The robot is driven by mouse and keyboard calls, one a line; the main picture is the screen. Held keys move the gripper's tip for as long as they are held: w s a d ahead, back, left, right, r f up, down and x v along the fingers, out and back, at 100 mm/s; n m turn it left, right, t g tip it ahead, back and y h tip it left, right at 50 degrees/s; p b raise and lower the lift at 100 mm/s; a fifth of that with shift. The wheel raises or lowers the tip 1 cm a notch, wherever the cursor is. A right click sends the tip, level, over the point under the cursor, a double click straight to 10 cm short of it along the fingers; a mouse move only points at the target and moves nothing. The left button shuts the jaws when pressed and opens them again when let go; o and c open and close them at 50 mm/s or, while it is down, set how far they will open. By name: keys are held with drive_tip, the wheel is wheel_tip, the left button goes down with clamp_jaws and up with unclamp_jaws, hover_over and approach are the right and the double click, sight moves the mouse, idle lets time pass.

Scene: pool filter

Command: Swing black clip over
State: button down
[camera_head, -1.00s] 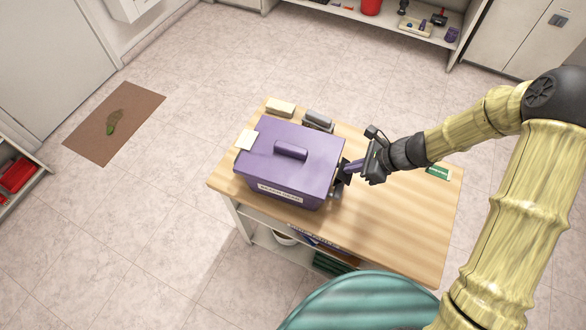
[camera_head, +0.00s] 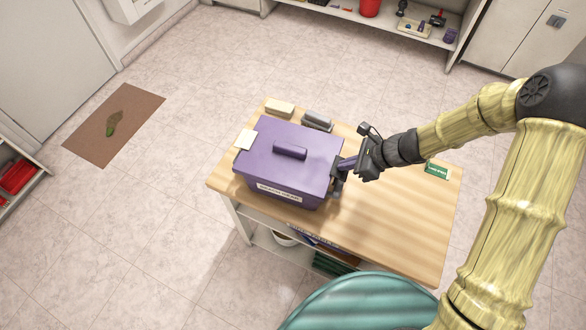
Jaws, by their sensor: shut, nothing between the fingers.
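A purple box (camera_head: 270,170) with a lid, a top handle (camera_head: 290,151) and a white label (camera_head: 279,191) stands on the wooden table, left of its middle. A small black clip (camera_head: 337,186) shows at the box's right side, partly hidden by my gripper. My gripper (camera_head: 347,164) is at the right side of the box, its fingers shut and pointing left at the clip area. Nothing shows between the fingers. Whether the fingers touch the clip cannot be told.
The wooden table top (camera_head: 400,215) is clear to the right and front. A tan block (camera_head: 279,108), a grey block (camera_head: 317,119) and a pale pad (camera_head: 246,140) lie around the box. A green card (camera_head: 437,168) lies at the right. A teal rounded object (camera_head: 360,300) stands in front.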

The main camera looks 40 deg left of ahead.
drive_tip(key=shift+s+f, duration=0.25)
drive_tip(key=shift+f, duration=0.25)
drive_tip(key=shift+s+a, duration=0.25)
drive_tip(key=shift+a, duration=0.2)
drive_tip(key=shift+w+a+r+p, duration=0.1)
drive_tip(key=shift+a+r+p, duration=0.1)
drive_tip(key=shift+r+p, duration=0.2)
drive_tip(key=shift+w+a+r+p, duration=0.1)
drive_tip(key=shift+a+r+p, duration=0.15)
drive_tip(key=shift+r, duration=0.25)
drive_tip(key=shift+r+p, duration=1.85)
drive_tip(key=shift+r, duration=0.45)
drive_tip(key=shift+w, duration=0.1)
wheel_tip(320, 180, up, 5)
drive_tip(key=p, duration=0.4)
